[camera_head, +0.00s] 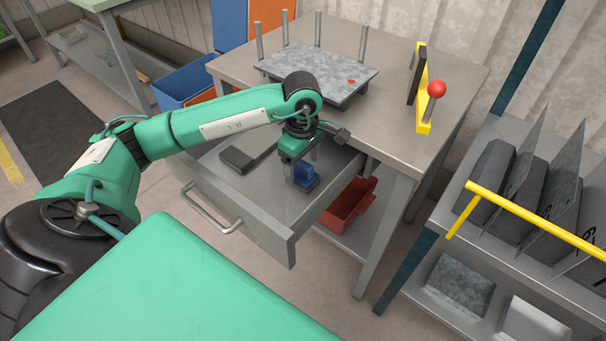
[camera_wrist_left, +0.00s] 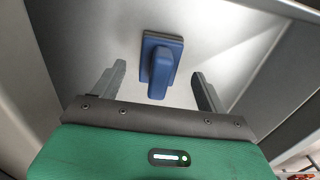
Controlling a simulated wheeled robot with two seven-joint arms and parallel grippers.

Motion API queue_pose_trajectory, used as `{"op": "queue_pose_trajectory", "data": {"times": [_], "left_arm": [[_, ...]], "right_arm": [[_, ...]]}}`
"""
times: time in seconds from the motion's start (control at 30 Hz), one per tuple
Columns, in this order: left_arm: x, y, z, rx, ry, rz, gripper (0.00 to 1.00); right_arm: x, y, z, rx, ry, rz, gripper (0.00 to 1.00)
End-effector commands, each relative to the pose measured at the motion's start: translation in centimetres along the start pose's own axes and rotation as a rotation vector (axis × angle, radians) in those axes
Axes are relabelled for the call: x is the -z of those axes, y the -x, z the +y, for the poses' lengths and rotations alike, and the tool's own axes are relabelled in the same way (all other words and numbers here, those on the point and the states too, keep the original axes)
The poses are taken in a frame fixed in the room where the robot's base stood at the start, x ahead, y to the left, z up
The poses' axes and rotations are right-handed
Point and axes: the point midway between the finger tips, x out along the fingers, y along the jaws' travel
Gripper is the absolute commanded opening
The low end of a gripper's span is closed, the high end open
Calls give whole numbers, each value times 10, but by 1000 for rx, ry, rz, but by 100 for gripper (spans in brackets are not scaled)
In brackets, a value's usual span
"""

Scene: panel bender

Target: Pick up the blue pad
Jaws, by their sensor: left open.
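The blue pad (camera_head: 305,176) lies in the open grey drawer (camera_head: 258,208) of the workbench. It has a flat base and a raised grip. In the left wrist view the blue pad (camera_wrist_left: 161,66) lies on the drawer floor, ahead of and between the fingers. My left gripper (camera_head: 297,168) reaches down into the drawer over the pad. In the left wrist view my left gripper (camera_wrist_left: 160,88) is open, with one finger on each side of the pad's grip and gaps between. My right gripper is in neither view.
A dark grey block (camera_head: 246,154) lies in the drawer. The bench top (camera_head: 385,120) carries a metal plate (camera_head: 318,68) with posts and a yellow bracket with a red knob (camera_head: 437,88). A red bin (camera_head: 349,203) stands under the bench. A rack (camera_head: 520,190) stands at right.

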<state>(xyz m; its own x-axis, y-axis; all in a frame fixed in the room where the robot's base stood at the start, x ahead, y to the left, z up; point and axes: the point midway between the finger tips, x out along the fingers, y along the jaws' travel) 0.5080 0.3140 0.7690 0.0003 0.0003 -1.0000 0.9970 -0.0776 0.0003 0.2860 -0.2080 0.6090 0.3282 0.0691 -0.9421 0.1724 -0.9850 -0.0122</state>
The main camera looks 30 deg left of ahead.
Motion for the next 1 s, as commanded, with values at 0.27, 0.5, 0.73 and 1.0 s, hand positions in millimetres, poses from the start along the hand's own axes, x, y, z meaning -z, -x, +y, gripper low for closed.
{"op": "queue_pose_trajectory", "data": {"times": [0.27,0.5,0.73,1.0], "left_arm": [[-1,-36,1,2,-1,0,75],[-1,-36,1,0,-1,0,66],[-1,-36,1,0,-1,0,26],[-1,-34,1,-1,-1,0,26]], "right_arm": [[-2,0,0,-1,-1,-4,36],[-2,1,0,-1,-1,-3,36],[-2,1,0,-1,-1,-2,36],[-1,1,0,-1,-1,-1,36]]}}
